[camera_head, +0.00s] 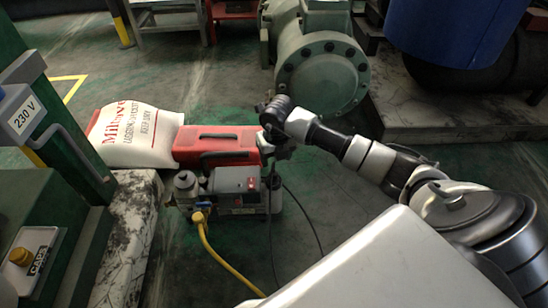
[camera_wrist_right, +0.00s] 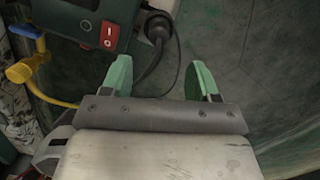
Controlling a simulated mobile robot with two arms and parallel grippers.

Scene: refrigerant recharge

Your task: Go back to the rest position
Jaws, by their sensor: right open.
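My right arm reaches in from the right in the head view, and its gripper (camera_head: 276,140) is beside the right end of a grey pump unit (camera_head: 232,184) on the floor. In the right wrist view the right gripper (camera_wrist_right: 160,80) shows two green fingers spread apart with nothing between them. Just beyond the fingers are the unit's red switch (camera_wrist_right: 109,34) and a black plug with a cable (camera_wrist_right: 157,28). My left gripper does not show.
A red toolbox (camera_head: 216,138) and a white sack (camera_head: 136,135) lie behind the pump unit. A yellow hose (camera_head: 212,250) runs forward from it. A large green flanged machine (camera_head: 322,75) stands behind. A green cabinet with a 230 V label (camera_head: 24,115) is at left.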

